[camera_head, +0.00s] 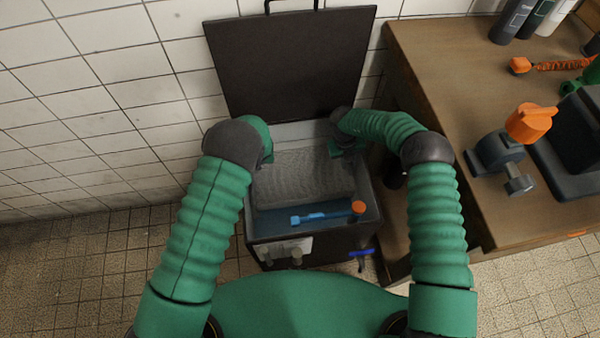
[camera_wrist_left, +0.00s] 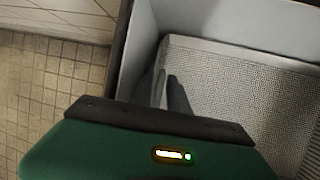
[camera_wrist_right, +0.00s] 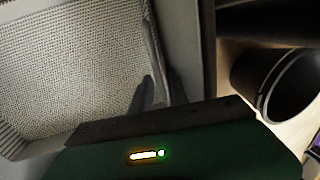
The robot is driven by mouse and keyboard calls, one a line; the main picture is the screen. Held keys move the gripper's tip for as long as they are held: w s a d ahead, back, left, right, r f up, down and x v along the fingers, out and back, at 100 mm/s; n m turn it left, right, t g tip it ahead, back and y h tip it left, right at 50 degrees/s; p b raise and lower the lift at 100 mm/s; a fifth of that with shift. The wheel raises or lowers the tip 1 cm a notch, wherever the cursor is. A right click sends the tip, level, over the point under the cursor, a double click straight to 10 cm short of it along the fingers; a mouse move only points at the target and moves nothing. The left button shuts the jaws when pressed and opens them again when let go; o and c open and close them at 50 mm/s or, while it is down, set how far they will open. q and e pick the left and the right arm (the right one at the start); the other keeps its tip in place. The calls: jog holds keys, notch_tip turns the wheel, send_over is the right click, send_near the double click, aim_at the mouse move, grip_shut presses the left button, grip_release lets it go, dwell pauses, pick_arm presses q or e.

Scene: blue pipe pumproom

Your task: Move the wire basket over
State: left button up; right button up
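The wire basket (camera_head: 300,175) is a grey mesh box inside the open dark tank (camera_head: 312,228), with blue liquid showing in front of it. In the left wrist view, my left gripper (camera_wrist_left: 168,82) has its fingers close together at the basket's left wall, with the rim between them. In the right wrist view, my right gripper (camera_wrist_right: 160,80) has its fingers on either side of the basket's right wall (camera_wrist_right: 152,45), with a visible gap between them. In the head view, my arms hide most of both grippers.
The raised dark lid (camera_head: 290,60) stands behind. A wooden bench (camera_head: 440,70) on the right carries an orange-handled valve (camera_head: 505,145) and bottles. A tiled wall is at the left.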

pick_arm(q)
jog(key=shift+d, duration=0.1)
pick_arm(e)
jog(key=shift+d, duration=0.1)
pick_arm(q)
jog(key=c, duration=0.4)
pick_arm(e)
jog(key=c, duration=0.4)
pick_arm(q)
grip_shut()
pick_arm(e)
grip_shut()
jog(key=shift+r, duration=0.1)
